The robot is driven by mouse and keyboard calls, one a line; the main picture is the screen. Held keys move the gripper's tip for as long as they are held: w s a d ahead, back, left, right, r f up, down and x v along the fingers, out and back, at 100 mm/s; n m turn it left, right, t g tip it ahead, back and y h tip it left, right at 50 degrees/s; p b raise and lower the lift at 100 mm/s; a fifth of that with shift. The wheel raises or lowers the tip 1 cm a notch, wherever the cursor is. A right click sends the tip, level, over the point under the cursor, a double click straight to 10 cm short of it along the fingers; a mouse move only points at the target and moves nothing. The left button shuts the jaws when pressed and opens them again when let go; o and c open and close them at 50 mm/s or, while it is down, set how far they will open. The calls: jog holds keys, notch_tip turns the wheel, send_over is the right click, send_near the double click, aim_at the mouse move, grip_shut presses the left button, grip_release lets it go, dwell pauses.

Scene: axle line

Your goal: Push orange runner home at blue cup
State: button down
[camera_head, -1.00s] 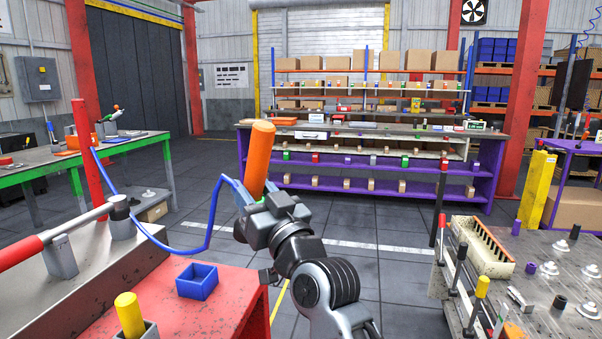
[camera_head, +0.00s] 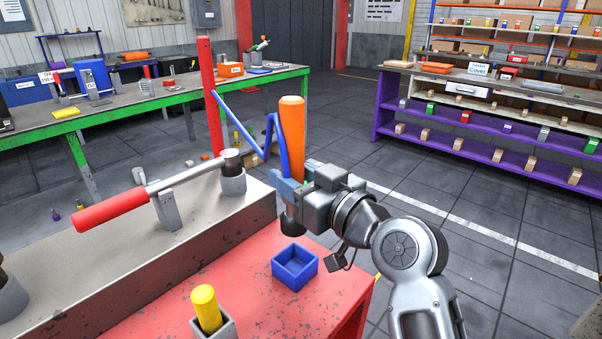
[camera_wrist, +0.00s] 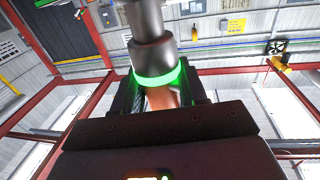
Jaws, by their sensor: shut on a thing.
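The orange runner (camera_head: 291,140) is an upright orange cylinder with a dark lower end. My gripper (camera_head: 288,190) is shut on it, below its tall orange part. The blue cup (camera_head: 295,268) is a small square open box on the red bench top. It looks empty. The runner's dark end is raised above the bench, just behind the cup in the picture, apart from it. In the wrist view my gripper (camera_wrist: 162,98) has its fingers on both sides of the runner (camera_wrist: 162,97); a grey metal shaft with a glowing green ring shows above.
A yellow cylinder (camera_head: 207,308) stands in a grey square cup in front. A red-handled lever (camera_head: 113,210) lies over the grey raised bench at left. A red post (camera_head: 210,95) with a bent blue rod (camera_head: 233,122) stands behind, the rod passing close to the runner.

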aim_at(295, 234)
jog(key=shift+d+b, duration=0.1)
jog(key=shift+b, duration=0.2)
jog(key=shift+f+b, duration=2.45)
jog(key=shift+f, duration=0.2)
jog(key=shift+s+f+b, duration=0.1)
jog(key=shift+f+b, duration=2.85)
jog(key=shift+f, duration=0.15)
jog(key=c, duration=0.5)
grip_release()
jog(key=shift+f, duration=0.2)
jog(key=shift+b+v, duration=0.4)
jog(key=shift+v, duration=3.4)
